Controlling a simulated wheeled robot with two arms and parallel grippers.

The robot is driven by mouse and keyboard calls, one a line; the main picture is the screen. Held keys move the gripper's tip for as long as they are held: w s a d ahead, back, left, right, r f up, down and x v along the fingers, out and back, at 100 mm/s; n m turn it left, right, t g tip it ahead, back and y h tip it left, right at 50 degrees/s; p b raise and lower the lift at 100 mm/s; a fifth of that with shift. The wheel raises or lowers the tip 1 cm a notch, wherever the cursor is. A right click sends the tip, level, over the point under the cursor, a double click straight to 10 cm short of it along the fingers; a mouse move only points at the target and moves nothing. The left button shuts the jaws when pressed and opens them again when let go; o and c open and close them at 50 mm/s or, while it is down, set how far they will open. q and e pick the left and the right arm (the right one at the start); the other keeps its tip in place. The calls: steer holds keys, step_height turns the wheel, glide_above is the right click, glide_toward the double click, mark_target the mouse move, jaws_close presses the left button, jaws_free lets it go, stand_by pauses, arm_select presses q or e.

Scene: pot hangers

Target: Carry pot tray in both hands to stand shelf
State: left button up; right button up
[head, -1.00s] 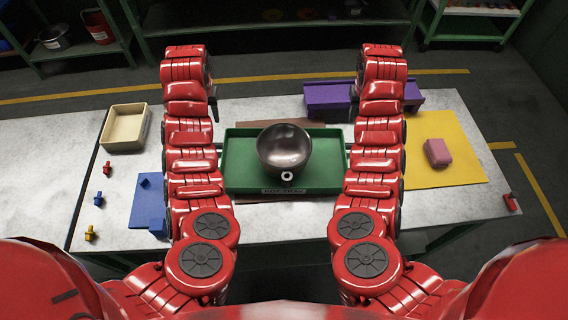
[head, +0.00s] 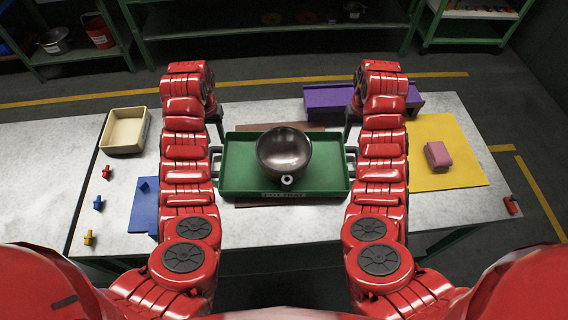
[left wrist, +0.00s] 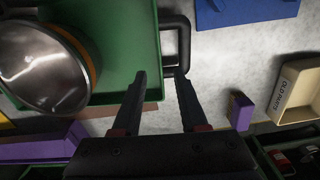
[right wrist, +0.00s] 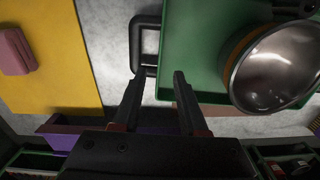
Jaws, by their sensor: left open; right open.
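The green pot tray (head: 240,184) lies on the table with a dark metal pot (head: 284,150) on it. The tray has a dark handle at each side. My left gripper (left wrist: 160,78) is open and empty above the tray's left side, with that handle (left wrist: 184,45) just beyond its fingertips. My right gripper (right wrist: 160,76) is open and empty above the tray's right side, with the other handle (right wrist: 136,42) just beyond its fingertips. Neither gripper visibly holds a handle. The pot also shows in both wrist views, at left (left wrist: 45,70) and right (right wrist: 275,68). I cannot make out the stand shelf for certain.
A beige bin (head: 125,130), a blue plate (head: 143,208) and small pegs lie at the left. A purple block (head: 328,98) stands behind the tray. A yellow mat (head: 455,140) with a pink block (head: 438,155) is at the right. Green shelves (head: 270,26) stand across the aisle.

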mark_target(327, 174)
arm_select(q)
step_height(327, 174, down, 12)
steer(key=shift+s+f, duration=0.1)
steer(key=shift+f, duration=0.15)
arm_select(e)
step_height(327, 174, down, 12)
steer(key=shift+f, duration=0.25)
arm_select(q)
jaws_close()
arm_select(e)
jaws_close()
arm_select(q)
steer(key=shift+r, duration=0.1)
stand_by(0.5)
